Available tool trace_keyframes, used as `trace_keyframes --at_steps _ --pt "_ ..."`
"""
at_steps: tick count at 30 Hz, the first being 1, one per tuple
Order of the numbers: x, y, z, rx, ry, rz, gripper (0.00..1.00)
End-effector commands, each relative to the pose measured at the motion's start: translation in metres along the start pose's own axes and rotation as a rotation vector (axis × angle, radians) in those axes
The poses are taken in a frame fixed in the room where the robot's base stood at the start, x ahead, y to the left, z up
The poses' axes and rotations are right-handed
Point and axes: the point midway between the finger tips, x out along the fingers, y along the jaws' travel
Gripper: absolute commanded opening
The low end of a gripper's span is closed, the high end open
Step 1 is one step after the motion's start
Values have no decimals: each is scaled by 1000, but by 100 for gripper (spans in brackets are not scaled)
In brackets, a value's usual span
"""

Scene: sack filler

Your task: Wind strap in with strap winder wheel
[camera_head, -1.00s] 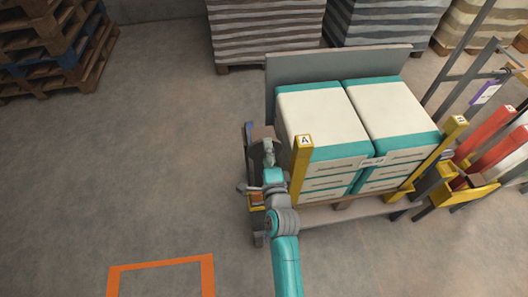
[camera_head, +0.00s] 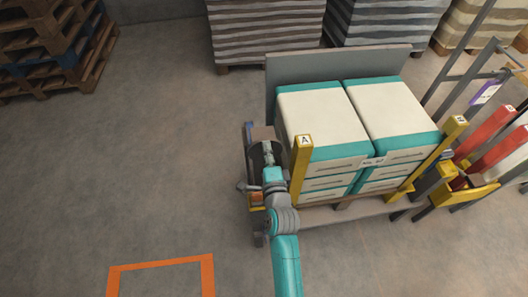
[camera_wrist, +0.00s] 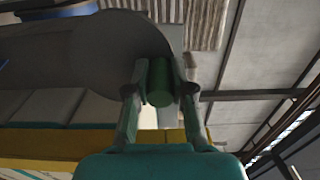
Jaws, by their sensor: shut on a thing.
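The strap winder wheel (camera_head: 256,160) is a dark grey disc at the left end of the loaded stand, partly hidden by my arm. In the wrist view it appears as a large grey rounded plate (camera_wrist: 90,48). My gripper (camera_head: 267,152) is at the wheel. In the wrist view my gripper (camera_wrist: 160,88) is shut on a green cylindrical handle (camera_wrist: 159,82), with one finger on each side. The handle stands in front of the plate near its edge. I cannot make out the strap itself.
Two stacks of cream and teal sacks (camera_head: 325,115) stand right of the wheel, before a grey back panel (camera_head: 340,70). Yellow post A (camera_head: 301,172) is close to my gripper on the right. Red and yellow racks (camera_head: 480,185) are farther right. The floor to the left is clear.

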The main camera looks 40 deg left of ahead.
Motion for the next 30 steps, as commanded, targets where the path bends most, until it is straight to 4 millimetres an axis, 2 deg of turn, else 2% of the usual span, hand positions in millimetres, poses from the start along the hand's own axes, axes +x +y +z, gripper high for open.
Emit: trace_keyframes --at_steps 14,24,30 --pt "0 0 0 0 0 1 0" --pt "0 8 -20 1 0 5 0" --pt "0 9 -22 0 -2 6 0"
